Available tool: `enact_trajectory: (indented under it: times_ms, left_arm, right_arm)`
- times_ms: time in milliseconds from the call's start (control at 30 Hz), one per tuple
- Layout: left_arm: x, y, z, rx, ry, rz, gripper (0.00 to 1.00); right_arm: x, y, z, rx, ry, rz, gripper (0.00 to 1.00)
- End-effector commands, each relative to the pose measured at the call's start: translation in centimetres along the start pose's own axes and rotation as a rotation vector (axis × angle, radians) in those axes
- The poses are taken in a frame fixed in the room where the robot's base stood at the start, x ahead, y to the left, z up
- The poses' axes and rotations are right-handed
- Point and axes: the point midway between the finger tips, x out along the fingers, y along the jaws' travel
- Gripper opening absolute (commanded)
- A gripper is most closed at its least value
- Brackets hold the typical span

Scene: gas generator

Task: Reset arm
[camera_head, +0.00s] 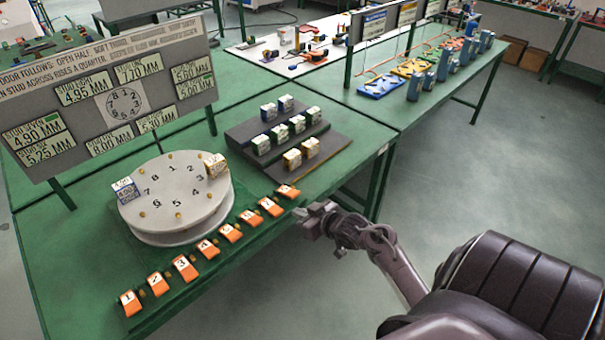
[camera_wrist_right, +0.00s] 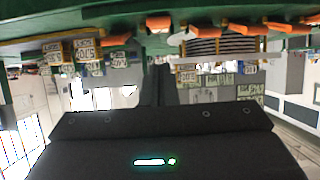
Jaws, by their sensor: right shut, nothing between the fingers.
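My right gripper (camera_head: 309,215) is at the near right edge of the green table (camera_head: 245,105), beside the right end of the row of orange numbered blocks (camera_head: 229,233). Its fingers (camera_wrist_right: 160,85) are shut and hold nothing in the right wrist view. That view appears upside down, with the orange blocks (camera_wrist_right: 158,24) along its top. My left gripper is not in view.
A round grey numbered dial (camera_head: 175,195) stands on the table with small labelled blocks on it. A dark stepped rack (camera_head: 325,150) holds several small boxes. A large sign board (camera_head: 105,85) stands behind. Open floor (camera_head: 470,190) lies to the right.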

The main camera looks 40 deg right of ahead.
Motion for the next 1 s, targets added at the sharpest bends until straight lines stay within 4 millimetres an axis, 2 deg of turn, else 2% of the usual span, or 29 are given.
enact_trajectory:
  times_ms: [167,667,733,767,867,967,1000]
  left_arm:
    - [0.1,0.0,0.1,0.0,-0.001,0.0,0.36]
    - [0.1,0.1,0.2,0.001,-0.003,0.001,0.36]
    - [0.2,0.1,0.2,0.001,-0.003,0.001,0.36]
    - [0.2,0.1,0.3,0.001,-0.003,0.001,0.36]
    - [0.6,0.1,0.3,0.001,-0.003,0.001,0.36]
    - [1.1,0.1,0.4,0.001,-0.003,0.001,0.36]
    - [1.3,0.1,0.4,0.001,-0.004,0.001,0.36]
  right_arm:
    - [-0.7,0.0,0.1,-0.001,0.001,0.001,0.0]
    - [-0.6,0.0,0.1,0.0,0.001,0.0,0.0]
    - [-0.5,-0.1,0.6,0.003,-0.006,-0.001,0.0]
    - [-0.3,-0.3,1.1,0.007,-0.014,-0.002,0.0]
    - [0.6,-1.2,4.7,0.032,-0.065,-0.004,0.0]
    - [1.7,-3.0,10.8,0.063,-0.157,-0.009,0.0]
    - [1.9,-4.0,13.7,0.075,-0.201,-0.01,0.0]
